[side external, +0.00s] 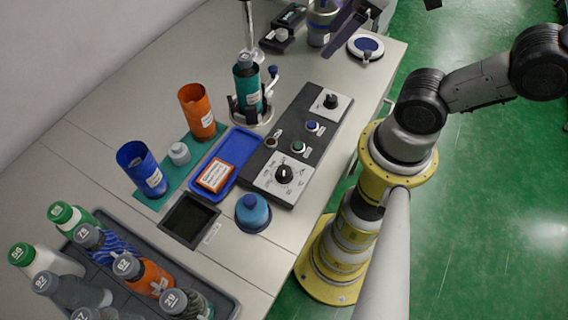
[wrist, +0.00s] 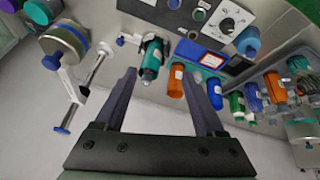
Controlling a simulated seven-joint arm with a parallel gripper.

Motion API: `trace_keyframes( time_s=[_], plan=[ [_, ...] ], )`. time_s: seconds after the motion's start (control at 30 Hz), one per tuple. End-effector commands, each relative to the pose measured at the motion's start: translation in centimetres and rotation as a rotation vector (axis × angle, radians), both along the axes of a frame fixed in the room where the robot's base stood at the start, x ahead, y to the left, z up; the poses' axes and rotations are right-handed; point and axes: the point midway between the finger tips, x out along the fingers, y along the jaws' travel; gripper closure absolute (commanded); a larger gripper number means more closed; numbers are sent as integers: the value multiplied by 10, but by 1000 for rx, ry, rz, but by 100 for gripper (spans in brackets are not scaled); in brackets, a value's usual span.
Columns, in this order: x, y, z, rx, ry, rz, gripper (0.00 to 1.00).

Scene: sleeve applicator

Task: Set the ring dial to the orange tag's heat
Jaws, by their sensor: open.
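A control panel (side external: 262,160) carries a dial with a black knob on a white marked plate (side external: 285,174) at its near end. This dial also shows in the wrist view (wrist: 228,25). A second, smaller dial (side external: 331,101) sits at the far end. Their markings are too small to read. An orange tag with a white label (side external: 215,175) lies in a blue tray (side external: 241,146) beside the panel; it also shows in the wrist view (wrist: 212,61), its text unreadable. My gripper (wrist: 160,74) is open and empty, apart from the panel and the tag.
A teal bottle (side external: 247,84) stands in a holder. An orange cup (side external: 197,112) and a blue cup (side external: 141,168) stand left of the tray. A blue domed object (side external: 253,213) sits by the panel's near end. A dark tray (side external: 222,296) holds several bottles at the front.

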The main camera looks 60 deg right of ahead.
Motion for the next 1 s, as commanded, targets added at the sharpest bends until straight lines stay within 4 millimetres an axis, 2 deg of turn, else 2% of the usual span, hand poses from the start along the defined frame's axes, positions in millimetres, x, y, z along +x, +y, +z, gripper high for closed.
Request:
trace_keyframes(
  time_s=[0.17,0.33,0.5,0.6,0.87,1.0],
  plan=[
    [23,31,-12,-88,112,326,29],
    [36,75,-34,-161,225,642,29],
    [32,124,-66,-222,347,908,29],
    [24,141,-80,-244,395,984,29],
    [15,152,-94,-262,421,1039,29],
    [14,151,-113,-261,425,1038,29]
  ],
)
